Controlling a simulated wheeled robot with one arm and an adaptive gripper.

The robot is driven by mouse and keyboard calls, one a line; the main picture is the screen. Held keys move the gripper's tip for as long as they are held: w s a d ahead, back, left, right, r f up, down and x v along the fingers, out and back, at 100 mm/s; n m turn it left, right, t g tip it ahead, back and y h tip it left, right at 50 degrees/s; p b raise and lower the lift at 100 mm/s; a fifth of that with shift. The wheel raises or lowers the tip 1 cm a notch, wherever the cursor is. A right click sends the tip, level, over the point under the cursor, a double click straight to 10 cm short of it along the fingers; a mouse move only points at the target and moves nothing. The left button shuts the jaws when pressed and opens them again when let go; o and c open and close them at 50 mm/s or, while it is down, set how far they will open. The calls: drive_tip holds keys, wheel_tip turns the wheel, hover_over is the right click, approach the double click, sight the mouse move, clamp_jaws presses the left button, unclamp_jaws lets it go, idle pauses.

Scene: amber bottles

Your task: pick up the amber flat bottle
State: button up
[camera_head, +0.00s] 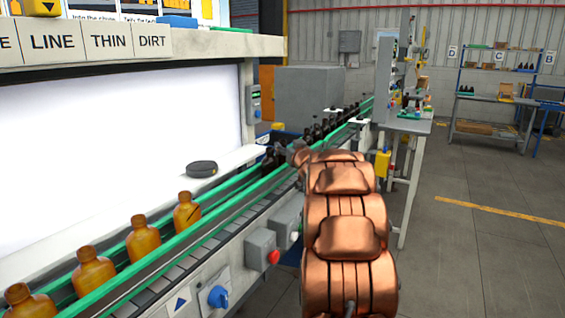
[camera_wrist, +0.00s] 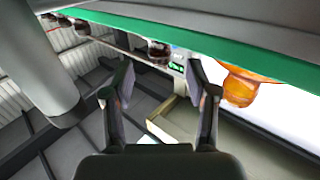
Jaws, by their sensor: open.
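Several amber bottles stand in a row on the conveyor in the head view: one farthest along the belt (camera_head: 187,214), one behind it (camera_head: 143,243), another (camera_head: 93,273), and one cut by the lower left edge (camera_head: 26,303). I cannot tell which is the flat one. In the wrist view an amber bottle (camera_wrist: 240,88) shows to the right of my right finger, partly hidden by the green rail. My gripper (camera_wrist: 158,82) is open, with nothing between its fingers. In the head view its fingers are hard to make out at the end of my copper arm.
Green rails (camera_head: 242,206) flank the belt. A dark round object (camera_head: 202,169) lies on the white ledge beside it. Dark bottles (camera_head: 318,132) stand farther along the line. Control boxes (camera_head: 262,249) stick out from the conveyor's front. The floor (camera_head: 470,235) at right is clear.

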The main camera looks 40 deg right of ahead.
sight(284, 144)
drive_tip(key=shift+p+x, duration=0.4)
drive_tip(key=shift+x, duration=2.05)
drive_tip(key=shift+f, duration=0.1)
clamp_jaws()
